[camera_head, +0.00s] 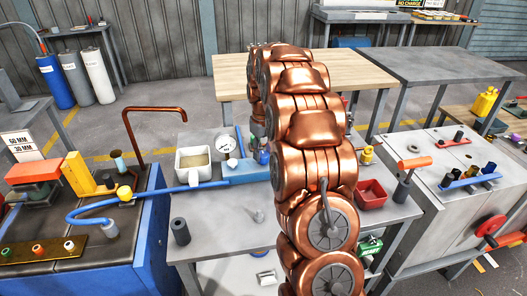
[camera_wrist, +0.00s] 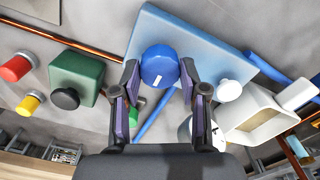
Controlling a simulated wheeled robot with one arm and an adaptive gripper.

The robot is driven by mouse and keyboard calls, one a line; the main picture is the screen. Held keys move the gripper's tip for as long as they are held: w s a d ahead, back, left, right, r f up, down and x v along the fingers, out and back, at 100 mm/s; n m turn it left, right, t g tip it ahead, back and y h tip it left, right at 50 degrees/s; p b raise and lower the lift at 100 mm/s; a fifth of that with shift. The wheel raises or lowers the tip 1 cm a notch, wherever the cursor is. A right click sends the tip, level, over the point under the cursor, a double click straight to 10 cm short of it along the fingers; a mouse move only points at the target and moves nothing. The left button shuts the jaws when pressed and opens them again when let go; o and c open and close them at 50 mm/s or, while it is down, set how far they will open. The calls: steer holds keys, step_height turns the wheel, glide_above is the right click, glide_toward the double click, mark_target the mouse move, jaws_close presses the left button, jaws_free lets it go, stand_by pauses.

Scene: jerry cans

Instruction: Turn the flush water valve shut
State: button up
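A round blue valve knob (camera_wrist: 160,65) with a short white mark sits on a light blue panel (camera_wrist: 208,50) in the wrist view. No label on it is readable. My gripper (camera_wrist: 159,74) is open, its two dark and purple fingers spread on either side of the knob's lower part. I cannot tell whether the fingertips touch it. In the head view the blue panel (camera_head: 244,172) lies on the grey middle table, partly behind my copper-coloured arm. The arm hides my gripper and the knob there.
A white basin (camera_wrist: 257,120) and a round gauge (camera_wrist: 207,137) are right of my gripper. A green box with a black knob (camera_wrist: 66,98) and red (camera_wrist: 15,68) and yellow (camera_wrist: 28,102) knobs are left. The head view shows a blue hose (camera_head: 85,208) and red tray (camera_head: 371,194).

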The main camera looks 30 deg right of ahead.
mark_target(263, 154)
steer(key=o, duration=0.4)
step_height(263, 154, up, 12)
stand_by(0.7)
stand_by(0.5)
